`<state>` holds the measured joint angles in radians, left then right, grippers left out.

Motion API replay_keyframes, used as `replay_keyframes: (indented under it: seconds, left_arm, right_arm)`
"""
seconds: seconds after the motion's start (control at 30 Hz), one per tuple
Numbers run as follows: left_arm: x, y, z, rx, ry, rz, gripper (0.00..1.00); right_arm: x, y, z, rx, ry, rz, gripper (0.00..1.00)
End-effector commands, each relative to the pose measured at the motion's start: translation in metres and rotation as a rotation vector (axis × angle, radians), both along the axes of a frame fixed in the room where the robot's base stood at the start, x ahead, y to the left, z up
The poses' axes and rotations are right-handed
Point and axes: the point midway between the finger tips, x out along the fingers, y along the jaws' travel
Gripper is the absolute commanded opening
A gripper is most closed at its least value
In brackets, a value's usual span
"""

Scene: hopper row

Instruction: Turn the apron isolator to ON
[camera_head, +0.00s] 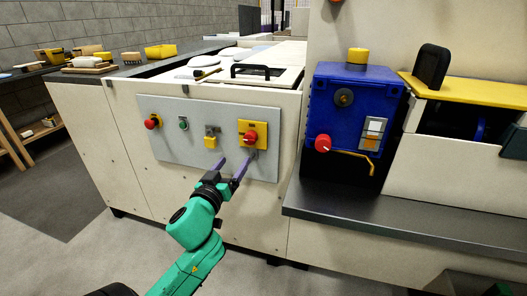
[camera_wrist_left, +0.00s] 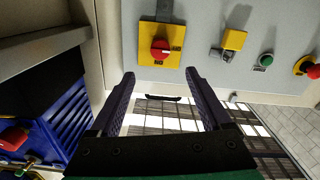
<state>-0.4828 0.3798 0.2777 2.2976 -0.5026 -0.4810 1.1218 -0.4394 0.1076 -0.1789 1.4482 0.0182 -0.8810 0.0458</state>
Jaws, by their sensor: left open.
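A red rotary knob on a yellow plate (camera_head: 260,130), which looks like the isolator, sits at the right end of a grey panel (camera_head: 220,113). It also shows in the left wrist view as a red knob (camera_wrist_left: 160,50), with small lettering beside it on the plate. My left gripper (camera_head: 237,160) is open and empty, its two purple fingers just below the knob in the head view. In the left wrist view the fingertips (camera_wrist_left: 160,77) lie either side of the knob's line, apart from it. The exact gap in depth is unclear. My right gripper does not show.
The panel also holds a yellow padlock-like piece (camera_head: 210,142), a green button (camera_head: 183,123) and a red button (camera_head: 152,122). A blue box (camera_head: 355,95) with another red knob (camera_head: 322,143) stands right, above a dark ledge (camera_head: 400,215). Floor is clear in front.

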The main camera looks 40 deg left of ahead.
Motion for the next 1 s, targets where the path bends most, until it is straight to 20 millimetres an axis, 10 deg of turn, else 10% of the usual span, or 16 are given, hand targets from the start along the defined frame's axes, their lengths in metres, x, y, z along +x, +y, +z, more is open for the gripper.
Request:
replay_keyframes:
  seconds: [0.4,0.8,1.0]
  left_arm:
    - [0.100,0.035,0.001,0.003,-0.001,0.000,0.81]
    - [0.118,0.041,0.000,0.000,0.002,0.000,0.81]
    - [0.118,0.041,0.000,0.000,0.002,0.000,0.09]
  right_arm:
    - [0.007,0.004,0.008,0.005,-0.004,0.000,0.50]
    - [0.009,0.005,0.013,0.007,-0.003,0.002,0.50]
    - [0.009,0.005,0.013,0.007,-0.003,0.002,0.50]
